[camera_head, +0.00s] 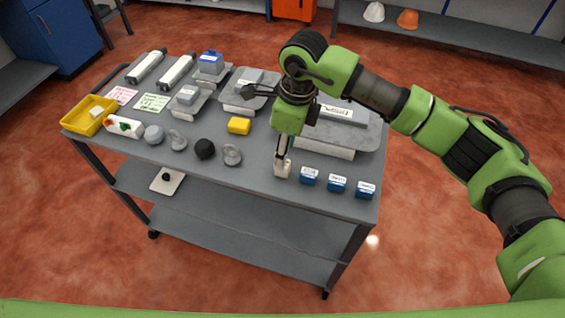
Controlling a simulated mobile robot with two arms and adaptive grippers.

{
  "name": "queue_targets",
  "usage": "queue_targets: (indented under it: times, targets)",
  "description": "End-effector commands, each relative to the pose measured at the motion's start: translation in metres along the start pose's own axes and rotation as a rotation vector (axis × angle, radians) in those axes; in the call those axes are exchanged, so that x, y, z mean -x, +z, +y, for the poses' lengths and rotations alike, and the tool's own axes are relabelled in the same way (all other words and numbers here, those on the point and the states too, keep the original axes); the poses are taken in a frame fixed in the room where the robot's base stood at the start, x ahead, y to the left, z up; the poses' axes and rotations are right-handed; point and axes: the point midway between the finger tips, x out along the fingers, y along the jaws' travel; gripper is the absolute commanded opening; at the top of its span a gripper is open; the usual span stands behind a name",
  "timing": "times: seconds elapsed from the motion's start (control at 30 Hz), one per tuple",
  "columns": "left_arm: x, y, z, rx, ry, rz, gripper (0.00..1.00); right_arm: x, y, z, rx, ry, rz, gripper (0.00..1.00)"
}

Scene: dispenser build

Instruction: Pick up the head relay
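My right arm reaches in from the right, its wrist over the cart. My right gripper (283,157) points down near the cart's front edge, seen nearly edge-on. A small whitish block (282,171) is at its fingertips; I cannot tell whether the fingers are closed on it. Three small blue blocks with white labels, a left one (309,176), a middle one (337,184) and a right one (366,190), stand in a row to its right. The labels are too small to read, so I cannot tell which piece is the head relay. My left gripper is not in view.
The grey cart top (225,178) is crowded. A yellow tray (78,124), a yellow block (239,125), round grey and black parts (204,149) and grey platforms lie to the left. A large grey platform (365,133) stands behind the blue blocks.

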Motion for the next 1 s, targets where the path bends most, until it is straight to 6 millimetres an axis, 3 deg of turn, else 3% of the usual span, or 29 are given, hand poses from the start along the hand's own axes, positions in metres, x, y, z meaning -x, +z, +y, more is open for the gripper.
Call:
queue_targets:
  times: [0.27, 0.53, 0.83, 1.0]
  targets:
    - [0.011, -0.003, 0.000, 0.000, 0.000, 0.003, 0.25, -0.021, 0.000, 0.000, 0.000, 0.004, 0.001, 0.42]
    - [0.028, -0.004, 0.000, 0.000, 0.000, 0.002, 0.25, -0.059, -0.001, -0.003, 0.000, 0.003, 0.000, 0.42]
    - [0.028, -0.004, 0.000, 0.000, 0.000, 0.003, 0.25, -0.067, 0.000, -0.004, 0.002, 0.000, -0.001, 0.42]
    - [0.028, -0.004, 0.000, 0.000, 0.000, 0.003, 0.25, -0.066, 0.000, -0.004, 0.001, 0.000, -0.001, 0.02]
